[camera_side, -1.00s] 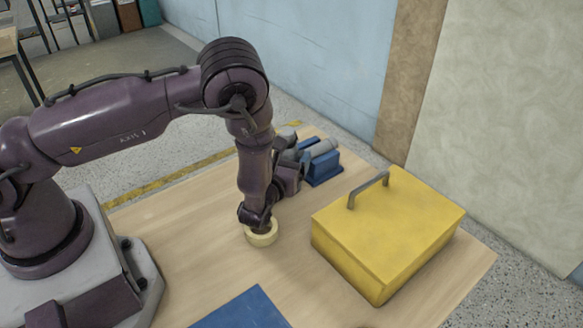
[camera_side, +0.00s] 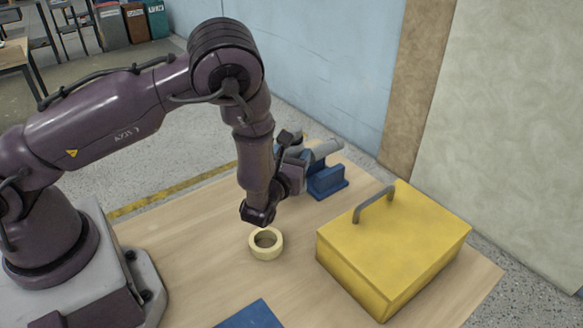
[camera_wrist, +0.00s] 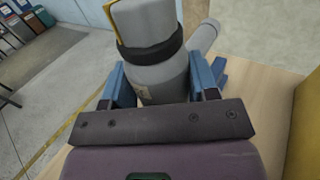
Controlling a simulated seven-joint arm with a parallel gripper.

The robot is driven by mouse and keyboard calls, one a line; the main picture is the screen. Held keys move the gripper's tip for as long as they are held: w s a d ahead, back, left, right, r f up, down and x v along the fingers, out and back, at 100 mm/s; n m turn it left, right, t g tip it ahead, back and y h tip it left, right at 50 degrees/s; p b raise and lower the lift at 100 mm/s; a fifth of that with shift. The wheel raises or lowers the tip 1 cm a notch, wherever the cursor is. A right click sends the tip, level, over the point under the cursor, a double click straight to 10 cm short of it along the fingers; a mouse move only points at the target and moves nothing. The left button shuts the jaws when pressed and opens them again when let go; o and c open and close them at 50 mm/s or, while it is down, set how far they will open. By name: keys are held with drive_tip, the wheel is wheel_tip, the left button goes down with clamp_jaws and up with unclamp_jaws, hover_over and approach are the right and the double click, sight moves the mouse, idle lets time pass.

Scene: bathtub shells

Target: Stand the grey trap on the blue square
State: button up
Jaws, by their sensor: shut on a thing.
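The grey trap, a bottle-shaped body with a dark band and a side pipe, fills the top of the wrist view (camera_wrist: 160,75). In the side view its pipe (camera_side: 327,149) points right, just above a blue stand (camera_side: 328,184); the wrist hides part of its body. My gripper (camera_wrist: 163,84) is shut on the trap's body, one finger on each side. In the side view my gripper (camera_side: 294,160) is at the table's far side. The blue square (camera_side: 250,316) lies flat at the near edge of the picture, partly cut off, with nothing visible on it.
A cream ring (camera_side: 266,255) lies on the wooden table between the blue stand and the blue square, below my wrist. A big yellow box (camera_side: 395,250) with a grey handle stands on the right. Bare table lies left of the ring.

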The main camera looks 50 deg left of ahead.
sight(288, 127)
wheel_tip(288, 127, up, 5)
drive_tip(key=shift+r, duration=0.35)
drive_tip(key=shift+s+a+r+y, duration=0.1)
drive_tip(key=shift+s+a+y, duration=0.05)
drive_tip(key=shift+a+y, duration=0.15)
drive_tip(key=s+a+f+n+g+y, duration=0.25)
drive_tip(key=s+n+g, duration=0.55)
drive_tip(key=g, duration=0.4)
drive_tip(key=s+a+f+n+g+y, duration=0.1)
drive_tip(key=s+f+n+g+y, duration=0.15)
drive_tip(key=s+n+g, duration=0.75)
drive_tip(key=s+d+r+n+g+h, duration=0.2)
drive_tip(key=d+n+g+h, duration=0.3)
drive_tip(key=d+n+h, duration=0.5)
drive_tip(key=s+d+r+n+g+h, duration=0.1)
drive_tip(key=d+n+g+h, duration=0.4)
drive_tip(key=d+h, duration=0.85)
drive_tip(key=s+d+f+n+t+h, duration=0.2)
drive_tip(key=s+d+n+t+h, duration=0.1)
drive_tip(key=s+n+t+h, duration=0.3)
drive_tip(key=s+d+f+n+t+h, duration=0.1)
drive_tip(key=s+d+n+t+h, duration=0.25)
drive_tip(key=s+n+t, duration=0.3)
drive_tip(key=shift+m+t, duration=0.25)
drive_tip(key=shift+m, duration=0.2)
drive_tip(key=shift+a+f, duration=0.2)
drive_tip(key=shift+f, duration=2.2)
